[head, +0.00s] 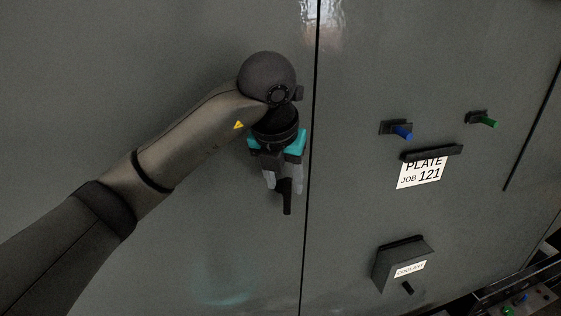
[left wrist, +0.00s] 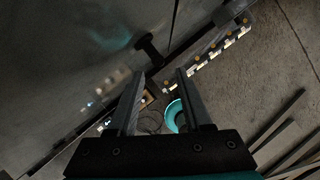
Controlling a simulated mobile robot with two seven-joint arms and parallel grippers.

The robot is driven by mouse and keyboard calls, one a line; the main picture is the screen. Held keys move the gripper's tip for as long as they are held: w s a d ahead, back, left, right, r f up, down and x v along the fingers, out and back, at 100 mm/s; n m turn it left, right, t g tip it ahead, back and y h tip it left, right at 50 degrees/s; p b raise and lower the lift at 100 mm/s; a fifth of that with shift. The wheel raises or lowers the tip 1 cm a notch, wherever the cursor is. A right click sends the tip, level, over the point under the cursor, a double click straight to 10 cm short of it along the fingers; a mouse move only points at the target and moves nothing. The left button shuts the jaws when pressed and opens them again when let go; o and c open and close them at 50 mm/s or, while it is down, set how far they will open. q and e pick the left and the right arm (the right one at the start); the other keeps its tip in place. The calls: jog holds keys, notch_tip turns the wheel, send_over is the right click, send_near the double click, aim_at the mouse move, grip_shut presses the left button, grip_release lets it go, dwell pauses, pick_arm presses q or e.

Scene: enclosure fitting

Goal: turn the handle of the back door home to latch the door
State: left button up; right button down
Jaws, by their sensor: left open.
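The grey back door (head: 130,60) fills the left of the head view, with a dark seam along its right edge. Its black handle (head: 287,204) shows below my left gripper, pointing down beside the seam; its upper part is hidden by the gripper. In the left wrist view the black handle (left wrist: 149,48) stands out from the grey door (left wrist: 90,50), ahead of the fingertips. My left gripper (head: 283,187) points down in front of the door. Its two fingers are apart in the left wrist view (left wrist: 160,76), with nothing held between them. My right gripper is not in view.
Right of the seam, the grey panel carries a blue peg (head: 402,132), a green peg (head: 487,122), a job plate (head: 420,172) and a coolant box (head: 403,262). In the left wrist view a teal ring (left wrist: 174,115) and dark bars (left wrist: 285,125) lie low down.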

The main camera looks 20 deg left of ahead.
pick_arm(q)
jog(key=v, duration=0.7)
jog(key=shift+r, duration=0.35)
jog(key=shift+s, duration=0.15)
